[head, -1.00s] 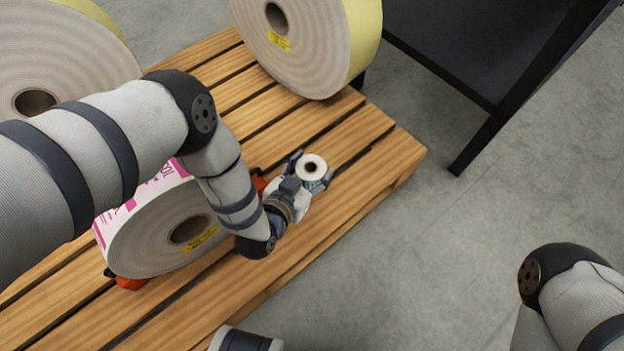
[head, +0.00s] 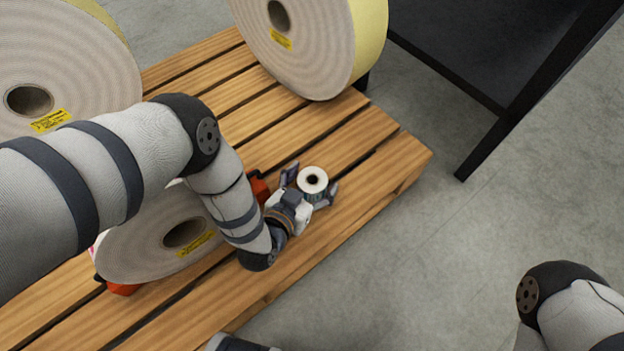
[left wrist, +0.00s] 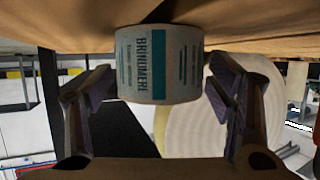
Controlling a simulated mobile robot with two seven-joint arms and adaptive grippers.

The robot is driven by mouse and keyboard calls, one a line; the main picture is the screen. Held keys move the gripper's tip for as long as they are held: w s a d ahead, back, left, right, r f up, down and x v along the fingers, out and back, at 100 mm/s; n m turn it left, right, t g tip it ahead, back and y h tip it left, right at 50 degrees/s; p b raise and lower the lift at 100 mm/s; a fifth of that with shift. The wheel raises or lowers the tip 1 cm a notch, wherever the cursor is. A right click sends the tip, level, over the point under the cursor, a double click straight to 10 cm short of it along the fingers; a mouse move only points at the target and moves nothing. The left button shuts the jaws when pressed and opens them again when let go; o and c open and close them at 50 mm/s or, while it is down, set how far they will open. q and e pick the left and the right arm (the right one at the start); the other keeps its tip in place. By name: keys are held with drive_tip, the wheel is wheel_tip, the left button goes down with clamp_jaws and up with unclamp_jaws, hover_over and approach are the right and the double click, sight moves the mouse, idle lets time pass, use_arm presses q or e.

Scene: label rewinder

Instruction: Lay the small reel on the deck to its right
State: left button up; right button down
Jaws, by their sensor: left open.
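The small reel (head: 313,180) stands on the slatted wooden deck (head: 372,178), its white round end with a dark core facing up in the head view. My left gripper (head: 310,183) is open, with its two fingers on either side of the reel. In the left wrist view the reel (left wrist: 160,65) shows a printed label with a teal band, beyond and between the open fingertips (left wrist: 160,90); gaps show on both sides. The fingers do not appear to touch it.
A large reel (head: 150,245) stands in orange chocks (head: 258,190) beside my left arm. Other large reels stand at the back (head: 320,50) and left (head: 75,55). Bare slats lie right of the small reel up to the deck's edge. A black-framed table (head: 480,60) stands at upper right.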

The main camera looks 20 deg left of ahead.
use_arm(q)
drive_tip(key=p+v, duration=0.5)
drive_tip(key=v, duration=0.7)
drive_tip(key=shift+w+r, duration=0.1)
drive_tip(key=shift+r, duration=0.1)
use_arm(e)
drive_tip(key=r, duration=0.1)
drive_tip(key=w+r, duration=0.1)
drive_tip(key=r+t, duration=0.1)
drive_tip(key=shift+w+r, duration=0.2)
drive_tip(key=shift+w, duration=0.15)
